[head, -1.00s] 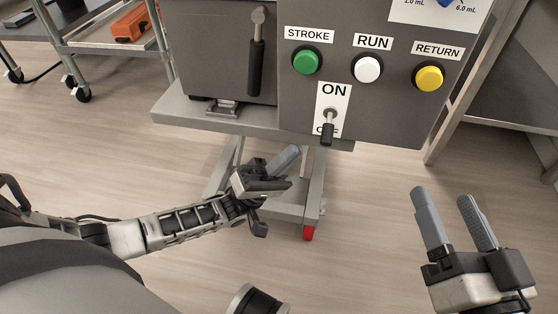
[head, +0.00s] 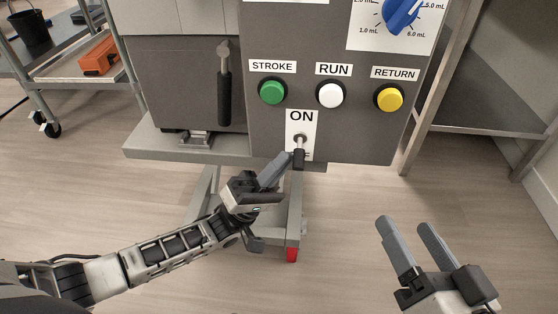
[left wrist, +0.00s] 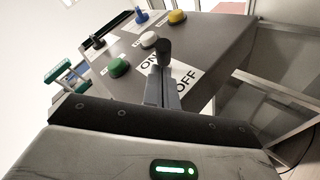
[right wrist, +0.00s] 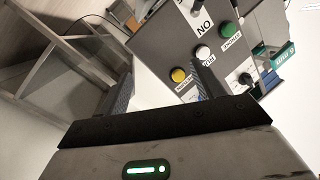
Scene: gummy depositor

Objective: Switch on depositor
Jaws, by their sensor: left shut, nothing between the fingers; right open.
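The grey depositor panel (head: 340,135) carries a toggle switch (head: 299,155) with a black tip. The lever hangs down, covering the lower part of its ON/OFF label (head: 301,118). My left gripper (head: 283,163) is shut and empty, its fingertips close beside the lever's lower end on the left; I cannot tell whether they touch. In the left wrist view the black lever tip (left wrist: 164,52) stands just beyond the shut fingers (left wrist: 161,88), with OFF readable beside it. My right gripper (head: 402,235) is open and empty, low at the right, apart from the panel.
Above the switch are a green STROKE button (head: 272,91), a white RUN button (head: 330,94) and a yellow RETURN button (head: 389,98). A blue dial (head: 401,14) is higher up. A black-handled lever (head: 224,95) hangs left. A steel table (head: 490,110) stands right.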

